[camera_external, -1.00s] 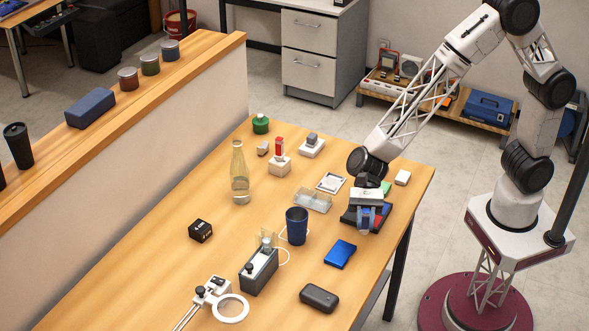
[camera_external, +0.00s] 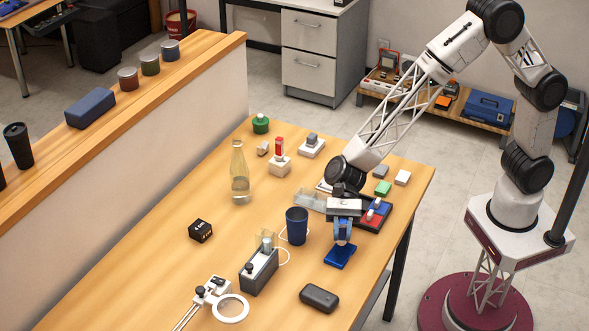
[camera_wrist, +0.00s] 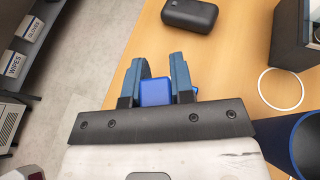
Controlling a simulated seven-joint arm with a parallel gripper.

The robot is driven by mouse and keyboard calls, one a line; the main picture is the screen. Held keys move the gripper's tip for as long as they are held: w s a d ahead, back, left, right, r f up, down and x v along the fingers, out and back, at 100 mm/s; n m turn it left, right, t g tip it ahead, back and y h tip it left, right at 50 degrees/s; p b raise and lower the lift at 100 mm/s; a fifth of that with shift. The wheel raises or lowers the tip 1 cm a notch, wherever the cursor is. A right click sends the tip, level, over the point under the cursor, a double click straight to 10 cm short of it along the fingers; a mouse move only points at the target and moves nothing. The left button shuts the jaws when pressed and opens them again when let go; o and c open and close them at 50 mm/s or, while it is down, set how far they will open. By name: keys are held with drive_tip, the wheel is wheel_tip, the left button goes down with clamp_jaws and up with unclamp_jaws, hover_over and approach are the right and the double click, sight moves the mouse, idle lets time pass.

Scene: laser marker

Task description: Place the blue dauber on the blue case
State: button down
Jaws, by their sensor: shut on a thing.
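The blue case (camera_external: 339,260) lies flat on the table near its right edge in the external view. My gripper (camera_external: 342,234) points down just above the case and is shut on the blue dauber. The fingers mostly hide the dauber; a small pale part (camera_external: 341,243) shows below them. I cannot tell whether it touches the case. In the wrist view a bright blue surface (camera_wrist: 155,92) shows between the two fingers (camera_wrist: 160,75); I cannot tell there whether it is dauber or case.
The dark tray (camera_external: 385,222) with red and blue pads lies behind my gripper. A dark blue cup (camera_external: 297,226) stands to the left. A black case (camera_external: 319,297) lies in front; it also shows in the wrist view (camera_wrist: 189,13). A grey device (camera_external: 259,272) stands at front left.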

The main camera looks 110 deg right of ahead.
drive_tip(key=shift+f, duration=1.75)
drive_tip(key=shift+f, duration=0.15)
drive_tip(key=c, duration=1)
unclamp_jaws()
drive_tip(key=shift+r, duration=0.2)
drive_tip(key=v, duration=1.2)
